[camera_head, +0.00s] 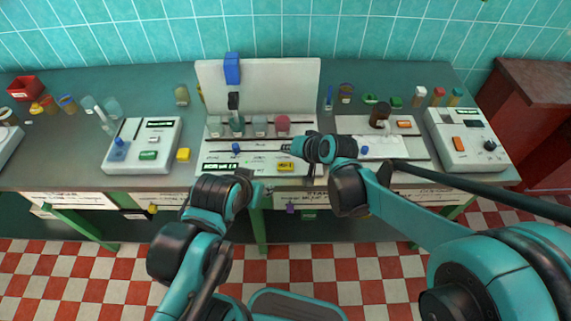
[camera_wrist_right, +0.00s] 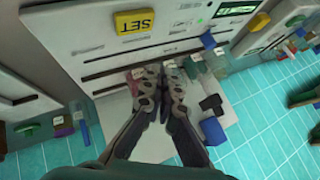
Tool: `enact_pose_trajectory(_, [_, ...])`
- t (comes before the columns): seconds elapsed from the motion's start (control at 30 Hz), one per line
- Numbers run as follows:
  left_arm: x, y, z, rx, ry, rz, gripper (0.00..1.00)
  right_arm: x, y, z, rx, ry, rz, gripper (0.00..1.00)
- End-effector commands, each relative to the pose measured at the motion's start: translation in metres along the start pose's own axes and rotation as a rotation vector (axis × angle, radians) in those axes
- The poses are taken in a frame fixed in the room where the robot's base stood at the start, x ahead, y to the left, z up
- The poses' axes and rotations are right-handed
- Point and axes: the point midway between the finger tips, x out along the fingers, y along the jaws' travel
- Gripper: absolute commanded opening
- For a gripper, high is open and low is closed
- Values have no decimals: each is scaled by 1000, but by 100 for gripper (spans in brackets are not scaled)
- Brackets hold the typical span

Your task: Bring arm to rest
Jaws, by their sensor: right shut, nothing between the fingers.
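My right arm reaches in from the lower right in the head view. Its gripper (camera_head: 287,149) is over the front of the white central station (camera_head: 217,168), near its yellow button (camera_head: 286,167). In the right wrist view the gripper (camera_wrist_right: 164,68) has its fingers together with nothing between them. Behind the fingertips are small jars, partly hidden, and the yellow SET button (camera_wrist_right: 134,22) is at the upper left. My left gripper (camera_head: 266,189) is low at the table's front edge in the head view, small and partly dark, so its opening cannot be made out.
A white device (camera_head: 161,133) stands left of the station, and another (camera_head: 462,142) stands at the right. An upright white panel (camera_head: 280,85) with a blue block (camera_head: 232,68) rises behind several jars. A red bin (camera_head: 25,87) is far left. Bare dark tabletop (camera_head: 150,90) shows at the back left.

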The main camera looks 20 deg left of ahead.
Motion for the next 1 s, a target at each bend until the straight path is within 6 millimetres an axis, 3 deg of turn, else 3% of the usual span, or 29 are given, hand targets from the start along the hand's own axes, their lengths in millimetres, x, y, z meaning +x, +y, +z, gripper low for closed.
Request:
enact_pose_trajectory(0.57, [0, 0, 0, 0, 0, 0, 40, -4, 3, -1, -1, 3, 7, 0])
enact_pose_trajectory(0.67, [0, 0, 0, 0, 0, 0, 40, -25, 16, -4, -5, 16, 40, 0])
enact_pose_trajectory(0.73, [0, 0, 0, 0, 0, 0, 40, -52, 33, -6, -13, 29, 83, 0])
enact_pose_trajectory(0.87, [0, 0, 0, 0, 0, 0, 40, -114, 75, 0, -32, 56, 192, 0])
enact_pose_trajectory(1.0, [0, 0, 0, 0, 0, 0, 40, -178, 121, 22, -50, 75, 321, 0])
